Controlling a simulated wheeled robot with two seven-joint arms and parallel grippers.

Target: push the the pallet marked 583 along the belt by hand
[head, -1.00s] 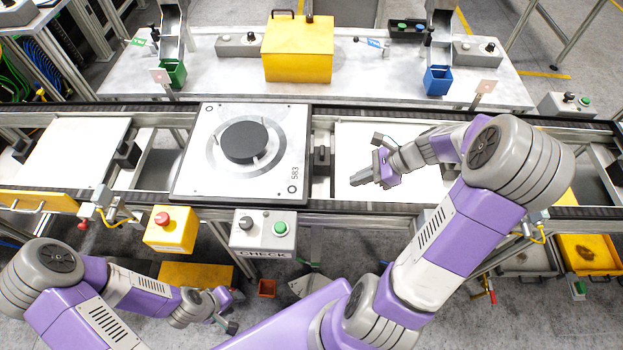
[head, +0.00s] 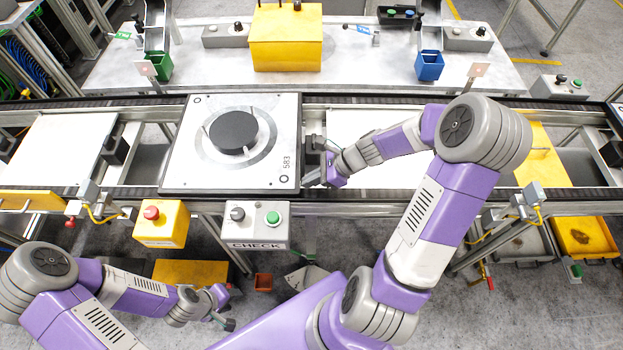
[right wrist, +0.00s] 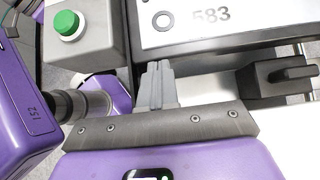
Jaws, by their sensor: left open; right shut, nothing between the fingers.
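The pallet marked 583 (head: 181,168) is a white square plate with a dark grey round disc (head: 233,132) on it, lying on the belt (head: 130,192). Its number and edge also show in the right wrist view (right wrist: 265,22). My right gripper (head: 312,180) is shut and empty, close to the pallet's right edge near its front corner. In the right wrist view its fingertips (right wrist: 155,68) are just by the pallet's side; I cannot tell whether they touch. My left gripper (head: 228,321) is open and empty, low in front of the belt, away from the pallet.
A CHECK box (head: 256,232) with a green button and a yellow box (head: 161,225) with a red button stand along the belt's front. A dark stop block (head: 313,143) sits right of the pallet. A gap in the conveyor lies left of it, before another white plate (head: 60,145).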

